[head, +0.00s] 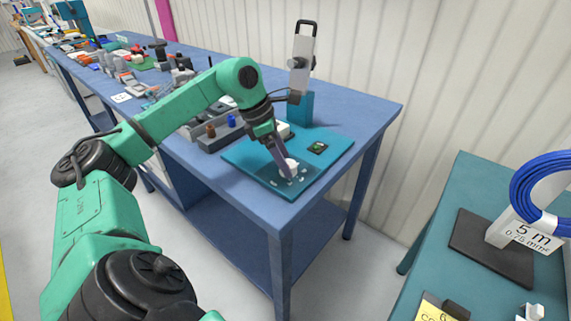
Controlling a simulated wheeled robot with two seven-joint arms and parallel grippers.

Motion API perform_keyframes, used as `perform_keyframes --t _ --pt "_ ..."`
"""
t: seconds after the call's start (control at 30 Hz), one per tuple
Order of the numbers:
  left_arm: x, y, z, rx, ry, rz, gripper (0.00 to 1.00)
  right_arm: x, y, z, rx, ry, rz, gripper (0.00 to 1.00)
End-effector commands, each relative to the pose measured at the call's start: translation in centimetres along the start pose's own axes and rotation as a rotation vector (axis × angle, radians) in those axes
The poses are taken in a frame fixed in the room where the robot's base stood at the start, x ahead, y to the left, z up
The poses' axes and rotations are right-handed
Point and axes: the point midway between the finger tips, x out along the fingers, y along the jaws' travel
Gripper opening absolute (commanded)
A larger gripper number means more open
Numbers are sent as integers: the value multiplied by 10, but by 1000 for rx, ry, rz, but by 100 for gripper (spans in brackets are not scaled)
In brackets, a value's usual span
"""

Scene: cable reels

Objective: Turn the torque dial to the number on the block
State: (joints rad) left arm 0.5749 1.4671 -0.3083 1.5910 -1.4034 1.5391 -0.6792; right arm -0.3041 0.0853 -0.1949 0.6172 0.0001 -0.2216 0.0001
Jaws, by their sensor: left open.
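My left gripper (285,170) reaches down over the teal mat (252,158) on the blue workbench. Its jaws are open at a small white knob-like thing (292,164), perhaps the torque dial, with white marks around it. The gripper hides part of it, and I cannot tell whether the jaws touch it. No number or pointer on it is readable. A small dark block (317,147) with a green spot lies on the mat to the right. I cannot make out a number on it. My right gripper is out of view.
A teal stand with a grey upright tool (301,68) rises behind the mat. A grey tray (222,137) with small bottles is left of it. Clutter fills the bench's far end. At right, a teal table holds a blue cable reel (545,188) and a yellow card (430,309).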

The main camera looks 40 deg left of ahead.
Motion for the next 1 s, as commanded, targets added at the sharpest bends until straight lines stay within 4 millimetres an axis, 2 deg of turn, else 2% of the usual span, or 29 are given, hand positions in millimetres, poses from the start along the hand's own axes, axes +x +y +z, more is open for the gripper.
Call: perform_keyframes --t 0.03,0.1,0.33,0.37,0.4,0.57,1.0 --pt "6 0 0 1 -1 0 81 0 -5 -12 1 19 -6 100" --pt "10 0 0 1 -1 0 81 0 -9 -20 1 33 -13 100" --pt "12 0 1 1 -2 1 81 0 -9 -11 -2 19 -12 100" --pt "12 0 1 1 -2 1 77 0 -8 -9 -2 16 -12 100" --pt "12 0 1 1 -2 1 62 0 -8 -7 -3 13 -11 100" --pt "12 0 1 1 -2 2 0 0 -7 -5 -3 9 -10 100" --pt "11 0 0 -65 -2 32 0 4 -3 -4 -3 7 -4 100"
